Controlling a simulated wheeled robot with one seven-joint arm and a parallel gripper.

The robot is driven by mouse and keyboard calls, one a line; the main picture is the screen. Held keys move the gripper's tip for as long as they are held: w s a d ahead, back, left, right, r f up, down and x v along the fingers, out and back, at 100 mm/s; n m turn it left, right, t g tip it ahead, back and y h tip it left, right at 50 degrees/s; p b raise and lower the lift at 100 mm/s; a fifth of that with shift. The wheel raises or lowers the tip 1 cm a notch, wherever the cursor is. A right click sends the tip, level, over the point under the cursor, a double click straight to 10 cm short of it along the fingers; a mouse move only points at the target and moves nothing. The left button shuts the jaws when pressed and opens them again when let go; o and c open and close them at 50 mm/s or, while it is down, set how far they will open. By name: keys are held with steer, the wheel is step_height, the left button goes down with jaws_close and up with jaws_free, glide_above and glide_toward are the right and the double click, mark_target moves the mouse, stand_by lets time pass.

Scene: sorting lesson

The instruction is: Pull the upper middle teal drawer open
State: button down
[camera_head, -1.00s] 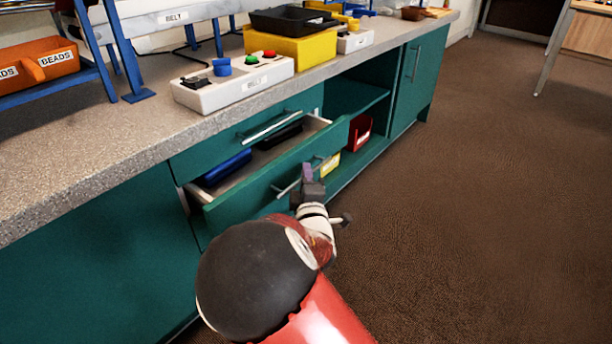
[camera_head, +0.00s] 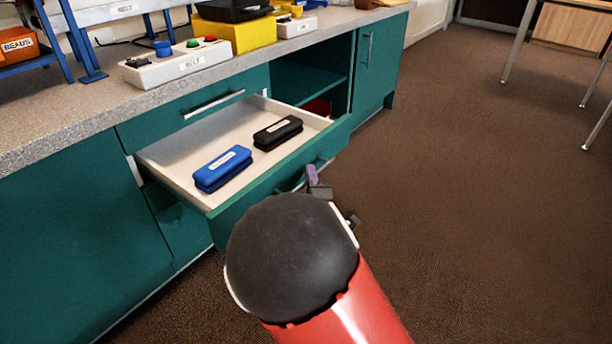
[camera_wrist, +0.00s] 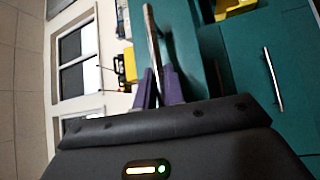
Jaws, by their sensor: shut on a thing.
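The teal drawer (camera_head: 245,203) just below the closed top drawer stands far out from the cabinet, and its pale inside is in full view. A blue block-like item (camera_head: 222,168) and a black one (camera_head: 277,132), both labelled, lie inside it. My gripper (camera_head: 314,177) is at the drawer front, partly hidden by my own arm. In the wrist view its purple fingers (camera_wrist: 160,88) are shut on the metal bar handle (camera_wrist: 152,38). The handle also shows partly in the head view (camera_head: 297,180).
The closed top drawer (camera_head: 180,118) has its own bar handle. An open shelf bay (camera_head: 310,85) with a red bin (camera_head: 318,107) and a cupboard door (camera_head: 378,60) are to the right. The counter (camera_head: 60,130) carries a button box (camera_head: 175,62). Brown floor (camera_head: 470,200) is clear at right.

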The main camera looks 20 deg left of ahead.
steer(key=shift+s+d, duration=0.15)
steer(key=shift+d, duration=0.1)
steer(key=c, duration=1.5)
jaws_free()
steer(key=v, duration=0.7)
steer(key=shift+s, duration=0.35)
steer(key=shift+d+f, duration=0.1)
steer(key=shift+d, duration=0.05)
